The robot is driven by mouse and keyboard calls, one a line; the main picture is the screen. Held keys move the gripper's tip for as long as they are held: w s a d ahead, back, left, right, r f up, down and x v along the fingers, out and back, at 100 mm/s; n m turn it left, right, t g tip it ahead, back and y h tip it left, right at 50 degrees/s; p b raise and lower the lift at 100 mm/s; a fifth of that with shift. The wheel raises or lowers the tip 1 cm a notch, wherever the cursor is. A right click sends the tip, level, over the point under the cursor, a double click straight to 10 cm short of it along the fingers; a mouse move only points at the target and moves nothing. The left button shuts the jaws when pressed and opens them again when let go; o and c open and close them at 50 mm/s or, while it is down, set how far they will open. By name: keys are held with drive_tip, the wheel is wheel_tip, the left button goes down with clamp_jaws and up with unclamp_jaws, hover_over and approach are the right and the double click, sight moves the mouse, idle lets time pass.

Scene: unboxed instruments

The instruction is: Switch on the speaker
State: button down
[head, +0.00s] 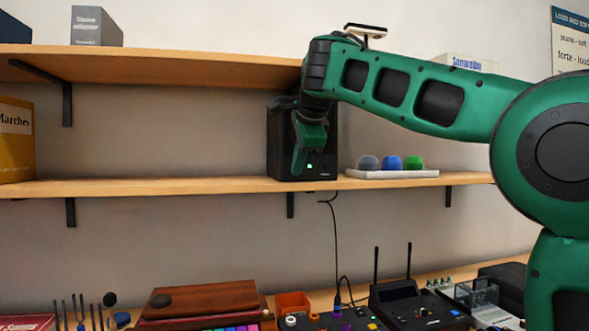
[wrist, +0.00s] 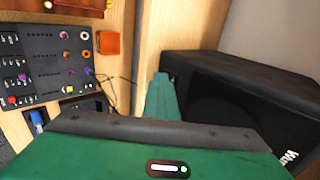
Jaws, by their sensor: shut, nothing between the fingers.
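The speaker (head: 328,135) is a black box standing on the lower shelf in the head view, partly hidden behind my gripper. My green gripper (head: 298,168) is shut and empty, pointing down in front of the speaker's lower left front. In the wrist view the speaker (wrist: 235,95) fills the right side, with part of a white logo at the lower right. My shut fingers (wrist: 160,80) show beside its edge there. I cannot tell whether the fingertips touch the speaker.
The lower shelf (head: 150,188) carries a white tray (head: 390,174) with three balls, right of the speaker. The upper shelf (head: 150,65) runs above. A yellow box (head: 15,150) stands far left. Below are a mixer (wrist: 45,65), an orange box (wrist: 109,43) and a cable. The shelf left of the speaker is clear.

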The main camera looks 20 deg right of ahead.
drive_tip(key=shift+a+r, duration=0.1)
drive_tip(key=shift+r, duration=0.7)
drive_tip(key=shift+s, duration=0.1)
drive_tip(key=s+f+v, duration=0.1)
drive_tip(key=v, duration=1.1)
drive_tip(key=shift+s+d+f, duration=0.2)
drive_tip(key=shift+s+d, duration=0.05)
drive_tip(key=shift+s, duration=0.15)
idle(0.6)
